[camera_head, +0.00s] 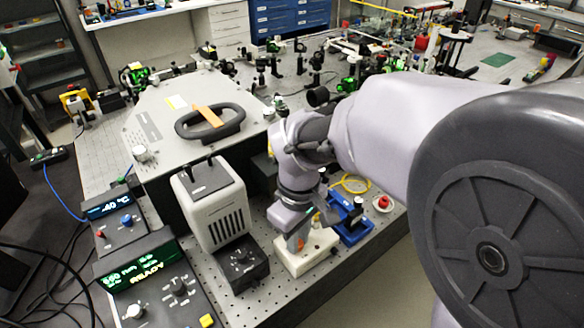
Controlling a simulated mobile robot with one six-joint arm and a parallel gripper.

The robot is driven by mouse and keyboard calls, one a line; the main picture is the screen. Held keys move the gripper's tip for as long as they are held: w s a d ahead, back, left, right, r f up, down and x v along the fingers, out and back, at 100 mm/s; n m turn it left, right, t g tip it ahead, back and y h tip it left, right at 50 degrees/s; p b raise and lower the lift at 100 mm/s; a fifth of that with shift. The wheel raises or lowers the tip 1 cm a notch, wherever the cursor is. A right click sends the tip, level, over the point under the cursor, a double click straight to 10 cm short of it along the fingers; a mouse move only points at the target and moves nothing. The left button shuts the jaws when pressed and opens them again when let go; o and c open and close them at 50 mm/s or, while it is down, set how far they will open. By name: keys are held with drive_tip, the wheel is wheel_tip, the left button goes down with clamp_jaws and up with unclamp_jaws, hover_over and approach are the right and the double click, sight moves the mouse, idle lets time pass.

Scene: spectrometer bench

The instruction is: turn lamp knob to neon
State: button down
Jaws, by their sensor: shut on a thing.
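My gripper (296,240) points down at the top of a small white box (318,262) on the perforated bench. It looks shut on what appears to be the lamp knob on that box. The fingers and wrist hide the knob, so I cannot read its setting or see any neon mark. A small orange patch shows beside the fingers. Left of the box stands a grey vented housing (210,205), with a black control box (241,262) bearing a dial in front of it.
A blue fixture (352,232) stands close right of the white box, with a red button (383,203) beyond it. A yellow cable (352,184) lies behind. Lit display units (138,272) stand at the left. My arm blocks much of the right side.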

drive_tip(key=m+p, duration=0.1)
drive_tip(key=m, duration=0.4)
drive_tip(key=shift+m, duration=1.9)
drive_tip(key=c, duration=1.3)
unclamp_jaws()
wheel_tip(320, 180, up, 17)
drive_tip(key=p, duration=0.8)
drive_tip(key=shift+r, duration=0.2)
